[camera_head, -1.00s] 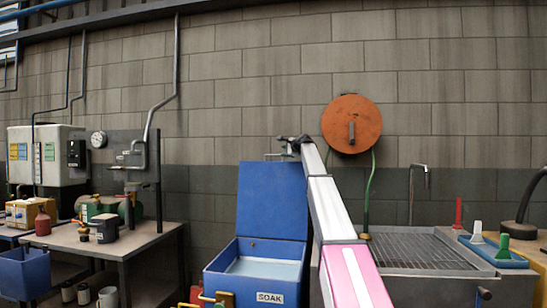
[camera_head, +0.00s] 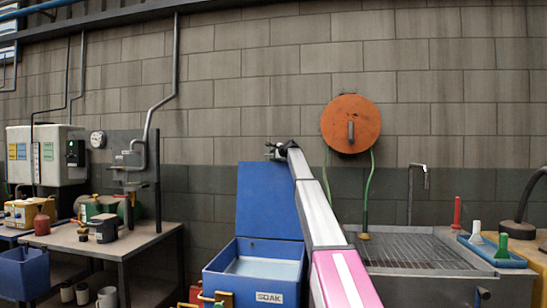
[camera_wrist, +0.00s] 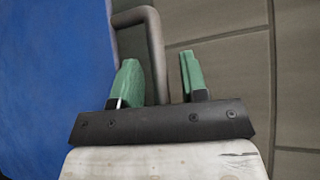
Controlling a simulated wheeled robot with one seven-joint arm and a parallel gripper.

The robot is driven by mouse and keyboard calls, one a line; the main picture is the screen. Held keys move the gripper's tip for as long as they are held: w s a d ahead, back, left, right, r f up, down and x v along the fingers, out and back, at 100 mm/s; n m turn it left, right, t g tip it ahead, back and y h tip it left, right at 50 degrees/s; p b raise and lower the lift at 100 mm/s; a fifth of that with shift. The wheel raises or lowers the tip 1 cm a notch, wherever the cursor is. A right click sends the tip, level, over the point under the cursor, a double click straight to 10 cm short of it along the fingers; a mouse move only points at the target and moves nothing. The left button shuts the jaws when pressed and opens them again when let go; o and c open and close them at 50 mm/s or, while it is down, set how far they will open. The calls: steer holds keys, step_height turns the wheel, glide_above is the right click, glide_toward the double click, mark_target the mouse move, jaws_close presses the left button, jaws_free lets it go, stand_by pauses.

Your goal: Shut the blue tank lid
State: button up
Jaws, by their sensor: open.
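The blue tank (camera_head: 232,289) with a SOAK label stands at the lower middle, with pale liquid inside. Its blue lid (camera_head: 263,205) stands open and upright at the back of the tank. In the wrist view the lid (camera_wrist: 45,85) fills the left side, and a grey bent bar handle (camera_wrist: 155,35) at its edge reaches down between my fingers. My gripper (camera_head: 277,150) is at the lid's top edge. In the wrist view my gripper (camera_wrist: 160,75) has its green fingers apart, one each side of the handle's bar. Contact cannot be told.
A grey sink with a grate (camera_head: 410,250) stands right of the tank. A workbench (camera_head: 125,244) with bottles and cups is at the left. An orange hose reel (camera_head: 351,124) hangs on the block wall behind, with a green hose below.

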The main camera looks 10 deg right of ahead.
jaws_close()
steer(key=s+a, duration=0.2)
steer(key=s, duration=0.4)
steer(key=shift+s+r, duration=0.15)
steer(key=shift+r, duration=0.15)
jaws_free()
steer(key=v, duration=1)
steer(key=shift+s+d+r, duration=0.15)
steer(key=shift+s+d, duration=0.05)
steer(key=shift+s, duration=0.1)
